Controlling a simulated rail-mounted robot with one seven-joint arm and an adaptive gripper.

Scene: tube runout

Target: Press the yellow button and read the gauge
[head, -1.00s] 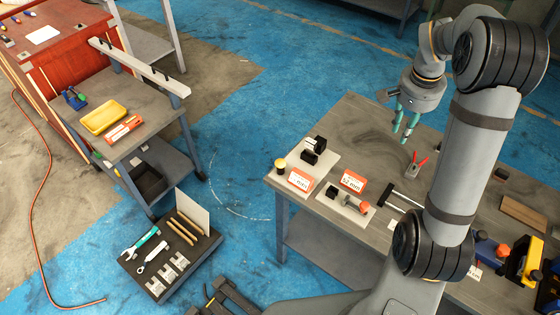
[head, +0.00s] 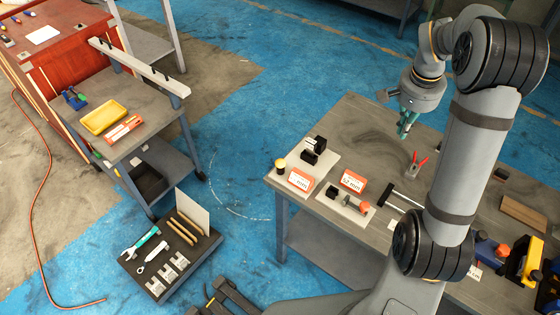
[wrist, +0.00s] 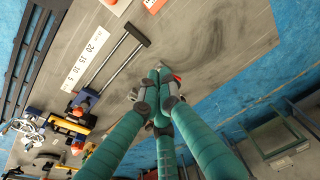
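A small dark cylinder with a yellow top (head: 281,164), which looks like the yellow button, stands at the near left corner of the workbench in the head view. Beside it, a black block device (head: 314,148) sits on a pale plate; it may be the gauge, but no dial or reading can be made out. My gripper (head: 405,132) is above the far part of the bench, well to the right of both. In the wrist view its teal fingers (wrist: 158,93) meet at the tips with nothing visible between them. Neither the yellow top nor the gauge clearly shows in the wrist view.
Orange-and-white cards (head: 353,180), a second plate with small parts (head: 345,204), red-handled pliers (head: 418,165) and a long bar tool (head: 398,200) lie on the bench (head: 365,125). A scale strip (wrist: 88,58) shows in the wrist view. The bench's far middle is clear.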

